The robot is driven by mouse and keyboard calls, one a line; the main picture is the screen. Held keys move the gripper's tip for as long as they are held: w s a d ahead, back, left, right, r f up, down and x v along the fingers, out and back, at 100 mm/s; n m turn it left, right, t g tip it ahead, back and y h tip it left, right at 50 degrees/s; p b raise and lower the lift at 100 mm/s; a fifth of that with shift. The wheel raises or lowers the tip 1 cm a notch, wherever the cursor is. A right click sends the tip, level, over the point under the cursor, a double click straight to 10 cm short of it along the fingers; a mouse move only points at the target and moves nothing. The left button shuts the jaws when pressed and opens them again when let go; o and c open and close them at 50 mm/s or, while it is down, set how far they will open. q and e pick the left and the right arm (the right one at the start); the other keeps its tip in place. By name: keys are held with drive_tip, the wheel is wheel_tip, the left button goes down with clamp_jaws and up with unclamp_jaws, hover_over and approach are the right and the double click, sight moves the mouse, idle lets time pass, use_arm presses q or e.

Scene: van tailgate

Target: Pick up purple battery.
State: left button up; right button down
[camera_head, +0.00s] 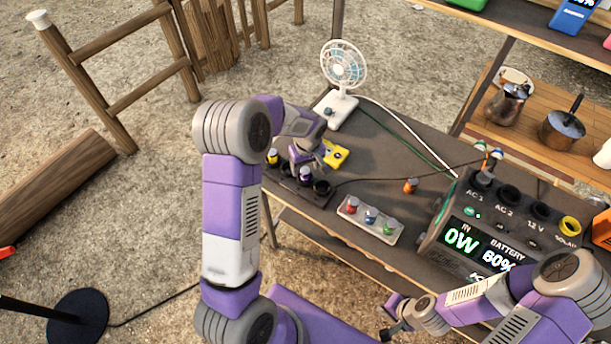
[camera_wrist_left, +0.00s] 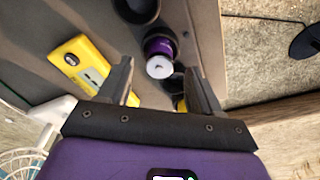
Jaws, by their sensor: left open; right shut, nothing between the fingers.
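The purple battery (camera_head: 305,175) stands upright in a dark holder (camera_head: 288,184) on the table's left side. In the left wrist view, the battery (camera_wrist_left: 161,48) shows its pale top, just beyond the fingertips and roughly in line with the gap between them. My left gripper (camera_head: 309,156) is open above the holder, with nothing between its fingers; its fingertips also show in the left wrist view (camera_wrist_left: 162,72). Whether the fingers touch the battery cannot be told. My right gripper (camera_head: 391,328) is shut and empty at the table's front, low in the head view.
A yellow device (camera_head: 337,156) lies beside the holder. A yellow battery (camera_head: 273,157) and an empty cup (camera_head: 321,187) flank the purple one. A white fan (camera_head: 342,75), a tray (camera_head: 388,238) of coloured batteries, an orange battery (camera_head: 410,186) and a power station (camera_head: 440,225) share the table.

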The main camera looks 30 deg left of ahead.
sight(305, 169)
use_arm(q)
drive_tip(key=f, duration=0.3)
drive_tip(key=shift+w+a, duration=0.15)
drive_tip(key=shift+a, duration=0.05)
drive_tip(key=shift+r, duration=0.1)
drive_tip(key=shift+c, duration=0.3)
clamp_jaws()
